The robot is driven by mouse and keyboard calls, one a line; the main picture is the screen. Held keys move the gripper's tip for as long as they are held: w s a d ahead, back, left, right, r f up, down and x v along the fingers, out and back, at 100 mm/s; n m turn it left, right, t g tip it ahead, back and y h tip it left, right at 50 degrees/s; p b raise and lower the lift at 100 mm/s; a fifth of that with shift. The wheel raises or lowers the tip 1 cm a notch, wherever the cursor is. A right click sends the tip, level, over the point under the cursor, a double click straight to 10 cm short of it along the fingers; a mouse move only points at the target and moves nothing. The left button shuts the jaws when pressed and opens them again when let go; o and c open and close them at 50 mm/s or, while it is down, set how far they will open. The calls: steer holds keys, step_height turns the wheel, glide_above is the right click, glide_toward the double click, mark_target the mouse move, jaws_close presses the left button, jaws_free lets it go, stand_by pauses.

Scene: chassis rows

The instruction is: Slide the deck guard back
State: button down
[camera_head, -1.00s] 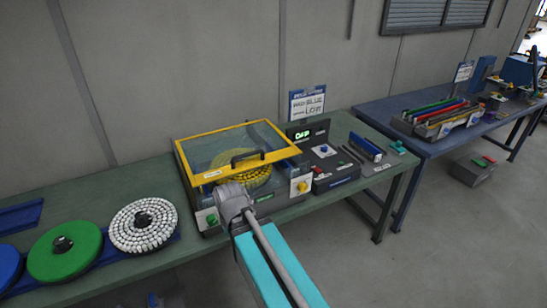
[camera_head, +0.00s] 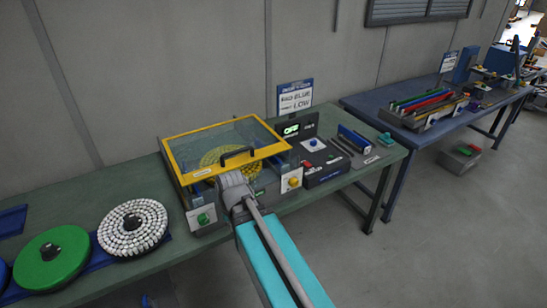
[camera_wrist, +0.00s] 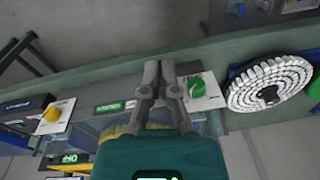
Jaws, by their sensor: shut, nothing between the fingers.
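The deck guard (camera_head: 187,137) is a clear panel in a yellow frame, lying over the machine with a yellow disc under it. Its black handle (camera_head: 250,155) stands up along its front edge. The arm's end is in front of the machine, close to the guard's front edge and below the handle in the head view. My gripper (camera_wrist: 160,68) shows in the wrist view with its fingers together and empty, apart from the handle. The fingertips hide part of the machine front between a green knob (camera_wrist: 196,87) and a small green-lit label (camera_wrist: 110,107).
A yellow knob (camera_head: 293,182) sits right of the arm on the machine's front. A dark control box (camera_head: 318,158) stands to the right. A white-studded disc (camera_head: 132,227) and a green disc (camera_head: 52,257) lie at left. A blue table (camera_head: 375,103) stands behind right.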

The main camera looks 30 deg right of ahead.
steer(key=w+d+r+m+t, duration=0.2)
steer(key=w+d+m+t, duration=0.1)
steer(key=d, duration=0.6)
steer(key=w+d+r+m+t+p, duration=0.1)
steer(key=w+d+r+m+t, duration=0.1)
steer(key=w+d+m, duration=0.3)
steer(key=w+d+r+m+t+p, duration=0.1)
steer(key=w+d+r+m+t, duration=0.2)
steer(key=d+m, duration=0.5)
steer(key=w+d+r, duration=0.1)
steer(key=d, duration=0.5)
steer(key=shift+t, duration=0.3)
steer(key=shift+w, duration=0.1)
steer(key=w+r+b+x, duration=0.2)
steer(key=b+x, duration=0.4)
steer(key=x, duration=0.6)
steer(key=shift+w+f+b, duration=0.2)
steer(key=shift+b, duration=0.1)
